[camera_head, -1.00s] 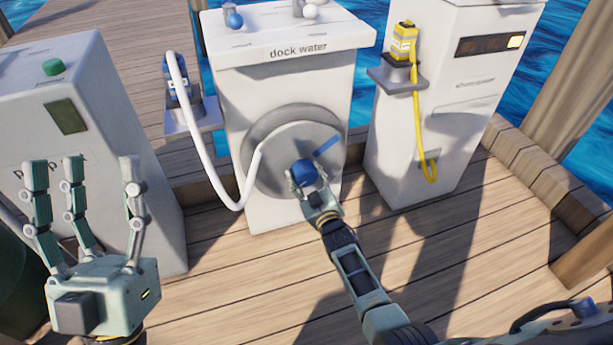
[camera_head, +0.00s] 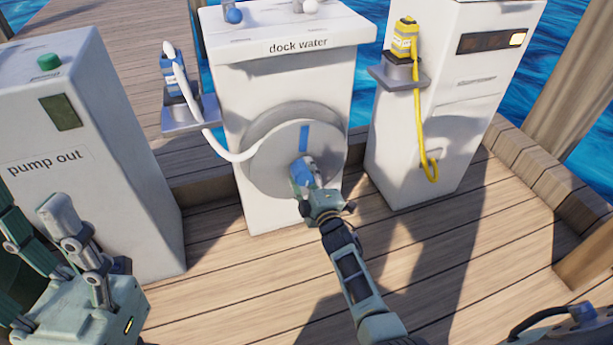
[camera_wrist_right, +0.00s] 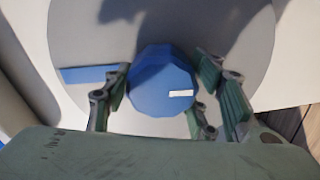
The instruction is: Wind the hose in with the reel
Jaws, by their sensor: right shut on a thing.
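The grey hose reel (camera_head: 270,165) is on the front of the white dock water cabinet (camera_head: 285,85). A blue mark (camera_head: 304,138) shows on its face near the top. My right gripper (camera_head: 303,175) is shut on the blue knob (camera_head: 302,168) low on the reel face; the knob (camera_wrist_right: 162,80) sits between the fingers in the right wrist view. The white hose (camera_head: 230,155) runs from the reel in a short sag up to the blue nozzle (camera_head: 172,65) in its grey holder on the left. My left gripper (camera_head: 60,235) is at the lower left, fingers raised, away from the reel, apparently holding nothing.
A pump out cabinet (camera_head: 90,170) stands on the left. A white cabinet with a yellow plug and cable (camera_head: 405,45) stands on the right. Blue and white knobs sit on top of the dock water cabinet. Open planks (camera_head: 240,285) lie in front; water is behind.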

